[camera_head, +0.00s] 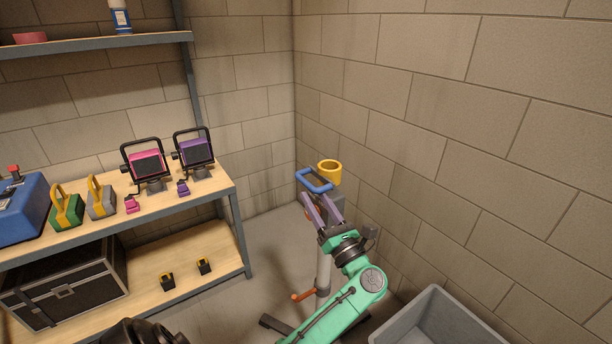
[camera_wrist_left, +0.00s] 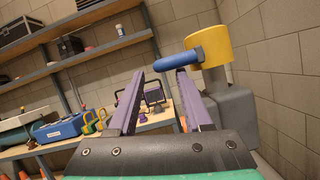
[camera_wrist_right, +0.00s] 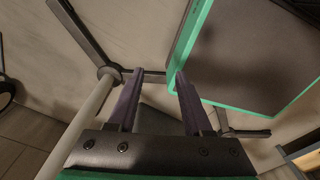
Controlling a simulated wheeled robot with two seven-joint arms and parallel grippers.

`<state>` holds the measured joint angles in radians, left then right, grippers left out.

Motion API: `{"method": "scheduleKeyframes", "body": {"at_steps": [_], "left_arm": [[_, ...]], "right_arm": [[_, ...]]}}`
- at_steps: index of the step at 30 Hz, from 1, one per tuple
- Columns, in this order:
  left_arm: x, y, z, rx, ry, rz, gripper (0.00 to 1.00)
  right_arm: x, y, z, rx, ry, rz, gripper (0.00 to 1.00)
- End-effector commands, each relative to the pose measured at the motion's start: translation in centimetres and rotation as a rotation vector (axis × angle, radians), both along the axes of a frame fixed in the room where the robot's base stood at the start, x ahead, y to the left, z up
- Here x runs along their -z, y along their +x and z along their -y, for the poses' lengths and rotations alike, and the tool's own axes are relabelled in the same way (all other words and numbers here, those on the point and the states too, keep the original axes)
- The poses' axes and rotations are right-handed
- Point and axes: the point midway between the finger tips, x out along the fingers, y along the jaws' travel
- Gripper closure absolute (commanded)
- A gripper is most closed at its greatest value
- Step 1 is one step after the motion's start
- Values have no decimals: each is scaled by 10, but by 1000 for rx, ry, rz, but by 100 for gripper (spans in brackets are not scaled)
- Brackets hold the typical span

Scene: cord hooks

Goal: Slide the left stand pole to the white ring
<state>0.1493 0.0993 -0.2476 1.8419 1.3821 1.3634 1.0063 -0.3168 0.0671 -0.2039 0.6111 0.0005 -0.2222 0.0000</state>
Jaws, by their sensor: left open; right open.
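The stand rises in front of the right wall in the head view, with a pale pole (camera_head: 323,270), a blue handle (camera_head: 314,181) and a yellow cup-like top (camera_head: 329,172). My left gripper (camera_head: 318,200) is open at the blue handle, by a grey block. In the left wrist view the blue handle (camera_wrist_left: 180,60) lies just beyond the open fingertips; I cannot tell whether they touch it. My right gripper (camera_wrist_right: 158,76) is open and empty, low over the floor, right of a pale pole (camera_wrist_right: 85,125) with dark legs. I cannot make out a white ring.
An orange lever (camera_head: 303,296) sticks out low on the pole. A grey bin (camera_head: 435,312) is at lower right, and block walls close in behind and right.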

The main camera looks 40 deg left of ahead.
Motion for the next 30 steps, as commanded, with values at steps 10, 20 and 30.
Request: {"method": "scheduleKeyframes", "body": {"at_steps": [10, 20, 30], "left_arm": [[-21, 19, -48, 1, 2, -2, 50], [-20, 19, -48, 1, 3, -3, 92], [-20, 19, -48, 1, 3, -3, 100]], "right_arm": [[-22, 24, 7, -1, -8, 39, 50], [-21, 19, 10, 0, -12, 30, 50], [-21, 17, 10, 0, -13, 27, 50]]}}
